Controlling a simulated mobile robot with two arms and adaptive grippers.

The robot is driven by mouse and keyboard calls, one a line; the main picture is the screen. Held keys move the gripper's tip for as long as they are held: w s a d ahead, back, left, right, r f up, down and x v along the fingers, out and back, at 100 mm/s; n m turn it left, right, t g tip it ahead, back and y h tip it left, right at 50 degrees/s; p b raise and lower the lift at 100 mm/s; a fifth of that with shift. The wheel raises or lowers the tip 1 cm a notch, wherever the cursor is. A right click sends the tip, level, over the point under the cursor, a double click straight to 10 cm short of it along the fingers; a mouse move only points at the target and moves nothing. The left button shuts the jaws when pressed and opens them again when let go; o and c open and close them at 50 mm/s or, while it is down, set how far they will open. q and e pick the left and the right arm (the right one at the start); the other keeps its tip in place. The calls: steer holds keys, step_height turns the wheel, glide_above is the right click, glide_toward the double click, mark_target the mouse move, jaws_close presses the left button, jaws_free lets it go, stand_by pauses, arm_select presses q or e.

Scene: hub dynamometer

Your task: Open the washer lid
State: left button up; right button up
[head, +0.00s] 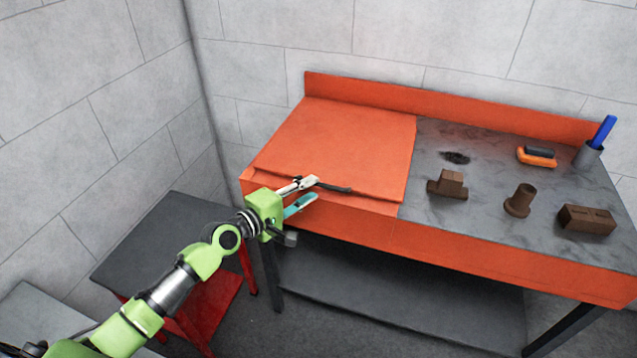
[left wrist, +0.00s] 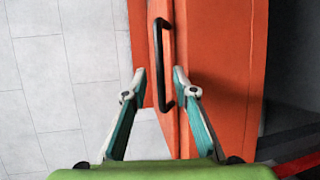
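The orange washer lid (head: 345,137) lies down flat over the left part of an orange washer bench (head: 440,252). A black bar handle (head: 333,188) sits at the lid's front edge. My left gripper (head: 314,189) is open at the handle's left end. In the left wrist view, the handle (left wrist: 166,60) shows between the two spread fingertips of my left gripper (left wrist: 159,72), and I see no clear contact. My right gripper is not in view.
The bench's grey top (head: 500,160) holds several brown parts, such as a flanged cylinder (head: 521,201) and a block (head: 586,219). An orange-and-black tool (head: 537,157) and a grey cup (head: 588,155) are behind. A dark-topped red cart (head: 160,235) stands left. Walls border the back and left.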

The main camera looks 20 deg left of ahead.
mark_target(317, 185)
arm_select(q)
steer(key=shift+x, duration=2.25)
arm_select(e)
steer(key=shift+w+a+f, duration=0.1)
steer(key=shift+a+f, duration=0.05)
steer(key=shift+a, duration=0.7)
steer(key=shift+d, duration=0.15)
arm_select(q)
steer(key=c, duration=0.7)
jaws_close()
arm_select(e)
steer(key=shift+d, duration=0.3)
